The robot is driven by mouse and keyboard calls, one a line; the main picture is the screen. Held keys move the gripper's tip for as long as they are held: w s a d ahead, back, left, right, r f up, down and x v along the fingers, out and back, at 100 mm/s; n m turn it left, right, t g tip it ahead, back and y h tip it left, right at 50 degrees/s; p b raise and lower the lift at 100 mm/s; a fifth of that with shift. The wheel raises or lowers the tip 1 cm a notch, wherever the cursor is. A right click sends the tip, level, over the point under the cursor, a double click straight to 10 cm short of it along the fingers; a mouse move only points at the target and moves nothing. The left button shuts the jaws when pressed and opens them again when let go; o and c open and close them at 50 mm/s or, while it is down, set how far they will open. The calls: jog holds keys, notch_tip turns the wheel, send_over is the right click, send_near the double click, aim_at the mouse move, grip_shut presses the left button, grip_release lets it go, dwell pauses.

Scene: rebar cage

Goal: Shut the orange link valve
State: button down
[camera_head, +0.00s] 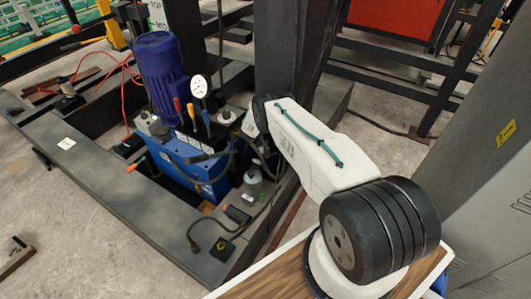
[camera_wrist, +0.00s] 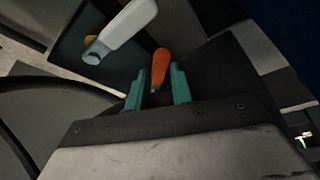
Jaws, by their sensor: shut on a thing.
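In the wrist view, an orange handle (camera_wrist: 160,63), which I take to be the link valve's, points up and away between the two teal fingers of my gripper (camera_wrist: 157,88). The fingers are shut on its near end. The valve body under the handle is hidden, so I cannot tell how far the valve is turned. In the head view, my white arm reaches to the right side of the blue hydraulic unit (camera_head: 190,165), and its own wrist hides my gripper and the orange handle there.
A white handle (camera_wrist: 128,25) is close to the upper left of my gripper, with a yellow part (camera_wrist: 92,58) by its end. A pressure gauge (camera_head: 199,87), a blue motor (camera_head: 160,70) and upright levers (camera_head: 191,112) crowd the unit. A dark column (camera_head: 280,45) stands behind my arm.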

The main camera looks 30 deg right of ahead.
jog(key=shift+w+d+m, duration=0.1)
jog(key=shift+w+m, duration=0.35)
jog(key=shift+m, duration=0.05)
jog(key=c, duration=1.3)
grip_release()
jog(key=shift+w, duration=0.1)
jog(key=shift+o, duration=0.2)
jog(key=shift+s, duration=0.2)
